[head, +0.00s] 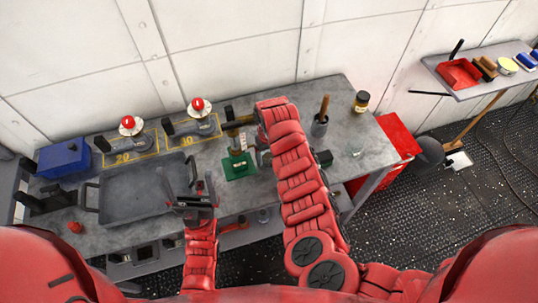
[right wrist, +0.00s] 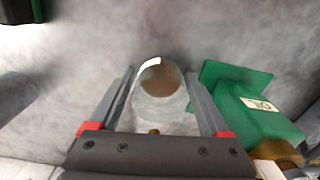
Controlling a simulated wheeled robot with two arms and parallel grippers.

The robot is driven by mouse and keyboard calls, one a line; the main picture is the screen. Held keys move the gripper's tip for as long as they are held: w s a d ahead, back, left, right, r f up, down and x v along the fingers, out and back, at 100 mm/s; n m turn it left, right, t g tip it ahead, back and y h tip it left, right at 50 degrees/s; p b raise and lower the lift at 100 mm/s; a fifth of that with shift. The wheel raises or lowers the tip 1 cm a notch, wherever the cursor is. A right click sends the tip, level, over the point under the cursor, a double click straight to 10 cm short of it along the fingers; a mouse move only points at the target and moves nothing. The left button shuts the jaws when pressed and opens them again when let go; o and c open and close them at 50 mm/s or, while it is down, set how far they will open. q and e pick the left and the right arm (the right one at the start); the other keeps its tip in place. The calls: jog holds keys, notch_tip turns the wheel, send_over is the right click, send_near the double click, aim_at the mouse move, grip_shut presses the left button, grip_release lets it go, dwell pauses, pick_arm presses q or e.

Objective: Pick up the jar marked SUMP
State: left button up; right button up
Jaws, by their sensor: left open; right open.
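In the right wrist view a clear glass jar (right wrist: 160,98) stands between the two fingers of my right gripper (right wrist: 159,73). The fingers are open, one on each side of the jar, and I cannot tell whether they touch it. A pale patch shows near its rim, but no marking can be read. In the head view my right arm covers most of that spot. My left gripper (head: 200,182) is open and empty above the right side of the grey tray (head: 150,208).
A green stand (head: 238,165), also in the right wrist view (right wrist: 250,105), is close beside the clear jar. A tool holder (head: 320,125) stands to the right. A blue box (head: 64,158) and red-topped devices (head: 198,105) line the back. The bench's right end is mostly clear.

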jog(key=shift+f, duration=0.1)
grip_shut()
dwell(0.4)
